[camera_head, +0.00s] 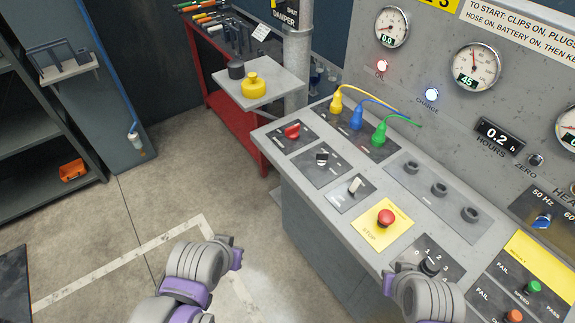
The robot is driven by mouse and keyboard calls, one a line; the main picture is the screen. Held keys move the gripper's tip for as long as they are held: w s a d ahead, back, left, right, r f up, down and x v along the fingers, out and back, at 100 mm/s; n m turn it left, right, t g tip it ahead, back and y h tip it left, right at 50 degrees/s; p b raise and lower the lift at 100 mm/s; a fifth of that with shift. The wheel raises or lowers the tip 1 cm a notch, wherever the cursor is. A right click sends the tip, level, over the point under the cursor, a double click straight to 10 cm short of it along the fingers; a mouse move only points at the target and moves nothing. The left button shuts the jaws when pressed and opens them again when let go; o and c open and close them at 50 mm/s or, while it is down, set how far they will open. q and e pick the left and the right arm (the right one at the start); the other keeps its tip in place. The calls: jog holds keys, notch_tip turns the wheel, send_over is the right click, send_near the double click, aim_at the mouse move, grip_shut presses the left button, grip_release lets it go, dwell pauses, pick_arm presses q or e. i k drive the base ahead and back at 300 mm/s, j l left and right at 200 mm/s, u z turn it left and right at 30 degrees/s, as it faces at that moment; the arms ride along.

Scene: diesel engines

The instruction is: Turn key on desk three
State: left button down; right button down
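The grey sloped control desk (262,141) stands to the right. A black rotary key switch (430,266) sits on a dark plate with position marks near the desk's front edge. It is partly hidden by my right gripper (396,280), which is just in front of and below it. I cannot tell whether they touch. My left gripper (236,253) hangs over the floor left of the desk, away from everything. The finger gap of neither gripper can be made out.
A red emergency stop (386,217) on a yellow plate is close to my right gripper. A white-handled switch (355,184), a red knob (292,131) and coloured plugs (357,117) are farther back.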

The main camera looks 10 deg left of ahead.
aim_at(322, 157)
jog(key=i+j+z, duration=0.15)
jog(key=z, duration=0.25)
jog(key=i+j+z, duration=0.1)
jog(key=j+z, duration=0.35)
jog(key=l, duration=0.1)
